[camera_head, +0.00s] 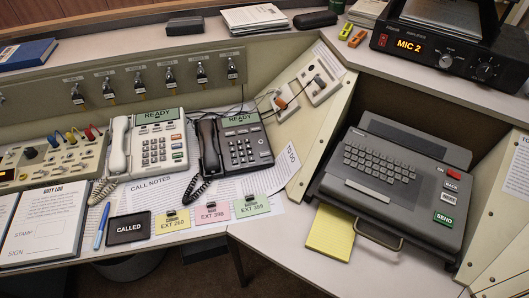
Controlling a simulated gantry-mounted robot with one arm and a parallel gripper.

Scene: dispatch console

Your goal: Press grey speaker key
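My gripper is not in view. A white desk phone (145,145) stands on the console with its handset on the left and a READY display. A dark grey desk phone (232,150) stands just right of it, with its own READY display and a dark handset (208,147). Both phones have keypads and small extra keys along the right side. The key labels are too small to read, so I cannot tell which key is the grey speaker key. Nothing touches either phone's keys.
A grey keyboard terminal (378,167) sits at right, and a black amplifier (445,50) reading MIC 2 stands on the upper shelf. EXT tags (211,213) and a CALLED box (128,228) lie in front.

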